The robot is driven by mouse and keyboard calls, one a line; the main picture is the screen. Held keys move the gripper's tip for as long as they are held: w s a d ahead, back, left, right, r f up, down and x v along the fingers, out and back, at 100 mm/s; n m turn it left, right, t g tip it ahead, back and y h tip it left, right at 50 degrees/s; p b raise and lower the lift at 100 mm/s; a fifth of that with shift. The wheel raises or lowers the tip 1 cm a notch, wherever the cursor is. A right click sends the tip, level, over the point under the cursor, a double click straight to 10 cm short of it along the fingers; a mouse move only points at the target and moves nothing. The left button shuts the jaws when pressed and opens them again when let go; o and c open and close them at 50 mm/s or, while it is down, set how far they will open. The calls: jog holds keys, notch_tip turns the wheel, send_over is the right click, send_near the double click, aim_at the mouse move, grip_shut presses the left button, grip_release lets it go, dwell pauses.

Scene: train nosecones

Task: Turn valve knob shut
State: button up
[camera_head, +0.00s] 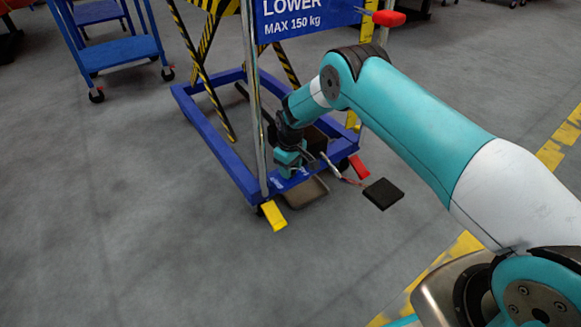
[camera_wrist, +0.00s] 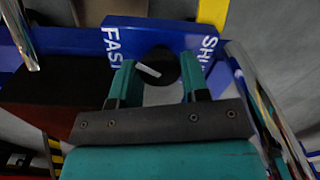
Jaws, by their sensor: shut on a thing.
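The valve knob (camera_wrist: 160,66) is a black round knob with a white pointer mark, seen in the wrist view on a blue panel (camera_wrist: 150,32) of the lift cart. White letters, partly hidden, read "FAS" on its left and "SH" on its right. The white mark slants between the fingers. My gripper (camera_wrist: 158,75) has its two teal fingers on either side of the knob and is shut on it. In the head view, my gripper (camera_head: 289,160) is low at the cart's blue base frame (camera_head: 215,140), and the knob is hidden there.
A chrome post (camera_head: 254,100) rises left of my arm. A blue trolley (camera_head: 118,52) stands back left. The grey floor at left is clear.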

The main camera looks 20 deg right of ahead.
jog(key=o, duration=0.9)
notch_tip(320, 180, up, 12)
jog(key=p, duration=0.5)
jog(key=shift+d, duration=0.1)
